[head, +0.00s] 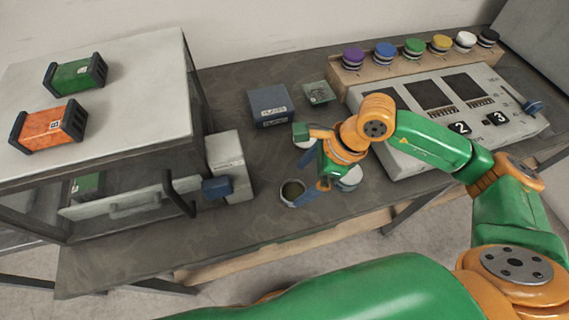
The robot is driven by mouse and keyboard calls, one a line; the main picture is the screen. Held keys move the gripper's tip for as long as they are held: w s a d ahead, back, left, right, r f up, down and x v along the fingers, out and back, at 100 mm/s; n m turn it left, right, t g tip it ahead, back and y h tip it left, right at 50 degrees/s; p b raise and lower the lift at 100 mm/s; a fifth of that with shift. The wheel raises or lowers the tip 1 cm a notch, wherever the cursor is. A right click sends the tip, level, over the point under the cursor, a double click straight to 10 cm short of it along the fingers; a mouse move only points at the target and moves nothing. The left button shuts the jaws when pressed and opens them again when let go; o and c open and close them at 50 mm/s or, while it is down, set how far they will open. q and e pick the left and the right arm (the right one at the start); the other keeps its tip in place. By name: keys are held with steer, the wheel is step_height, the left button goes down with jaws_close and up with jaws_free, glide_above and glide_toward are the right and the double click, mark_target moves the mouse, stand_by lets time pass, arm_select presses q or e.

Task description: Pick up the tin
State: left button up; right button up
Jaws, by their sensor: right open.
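A small round grey tin-like container (292,193) with a dark inside stands upright on the dark table, near its front edge. My right gripper (311,162) is above the table just beside and behind it, with its fingers apart and nothing seen between them. A pale round object (348,180) shows partly behind the gripper's right side. Another pale round top (304,144) is partly covered by the upper finger. I cannot tell whether these are tins too. My left gripper is not in view.
A blue box (270,106) and a flat green item (318,93) lie behind the gripper. A grey control panel (449,119) and a rack of coloured knobs (414,57) stand right. A cabinet (113,71) with a drawer (130,198) and white box (229,163) stand left.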

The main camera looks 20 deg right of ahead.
mark_target(291, 193)
steer(key=shift+w+d+f+h, duration=0.3)
steer(key=shift+w+d, duration=0.25)
steer(key=shift+w, duration=0.1)
steer(key=a+f+p, duration=0.1)
steer(key=s+a+f+p, duration=0.1)
steer(key=shift+s+a+f, duration=0.1)
steer(key=shift+s+f, duration=0.2)
steer(key=x, duration=0.2)
steer(key=shift+w+f, duration=0.15)
steer(key=shift+f, duration=0.2)
steer(key=shift+w+f, duration=0.2)
steer(key=shift+w, duration=0.15)
steer(key=shift+s+r, duration=0.1)
steer(key=shift+s, duration=0.1)
steer(key=c, duration=0.9)
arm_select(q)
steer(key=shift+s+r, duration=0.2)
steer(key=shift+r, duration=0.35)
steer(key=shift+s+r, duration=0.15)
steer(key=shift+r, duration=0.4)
arm_select(e)
steer(key=c, duration=0.6)
